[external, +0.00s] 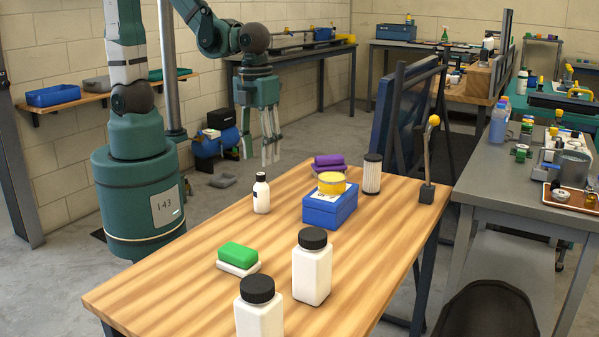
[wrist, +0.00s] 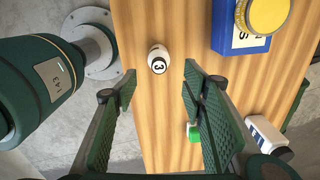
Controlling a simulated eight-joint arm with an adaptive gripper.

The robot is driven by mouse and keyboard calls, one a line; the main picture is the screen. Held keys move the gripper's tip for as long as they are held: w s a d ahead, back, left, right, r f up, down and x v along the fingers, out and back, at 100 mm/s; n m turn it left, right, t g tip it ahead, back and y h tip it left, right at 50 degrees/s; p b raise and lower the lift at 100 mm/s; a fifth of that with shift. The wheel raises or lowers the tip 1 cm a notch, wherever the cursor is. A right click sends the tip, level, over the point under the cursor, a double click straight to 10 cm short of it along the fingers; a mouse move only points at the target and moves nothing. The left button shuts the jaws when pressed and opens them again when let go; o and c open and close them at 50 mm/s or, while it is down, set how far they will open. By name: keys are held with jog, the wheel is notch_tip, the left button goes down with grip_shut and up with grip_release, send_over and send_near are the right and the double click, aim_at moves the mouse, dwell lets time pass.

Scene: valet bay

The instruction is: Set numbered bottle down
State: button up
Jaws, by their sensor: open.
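The numbered bottle (external: 261,196) is small and white with a dark cap. It stands upright on the wooden table (external: 190,275), near its left edge. In the wrist view the bottle (wrist: 158,58) shows from above, with a "3" on it, just beyond the gap between the fingertips. My gripper (external: 262,158) is open and empty. It hangs fingers down, above and behind the bottle in the external view, apart from it. Both green fingers show in the wrist view (wrist: 160,82), spread wide, with nothing between their pads.
A blue box (external: 330,208) bears a yellow roll (external: 332,183), right of the bottle. A green sponge (external: 238,253) lies on a pale block. Two large white bottles (external: 312,272) stand at the front. A ribbed white cylinder (external: 372,176) and purple items (external: 328,161) are at the back.

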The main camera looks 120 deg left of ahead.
jog(key=s+d+r+n+t, duration=0.2)
jog(key=r+n+t, duration=0.1)
jog(key=r+n, duration=0.5)
jog(key=s+d+r+n+t, duration=0.2)
jog(key=d+r+n+t, duration=0.1)
jog(key=r+n, duration=0.5)
jog(key=shift+d+r+n+t, duration=0.35)
jog(key=shift+n+t, duration=0.15)
jog(key=shift+n, duration=1.1)
jog(key=shift+s, duration=0.1)
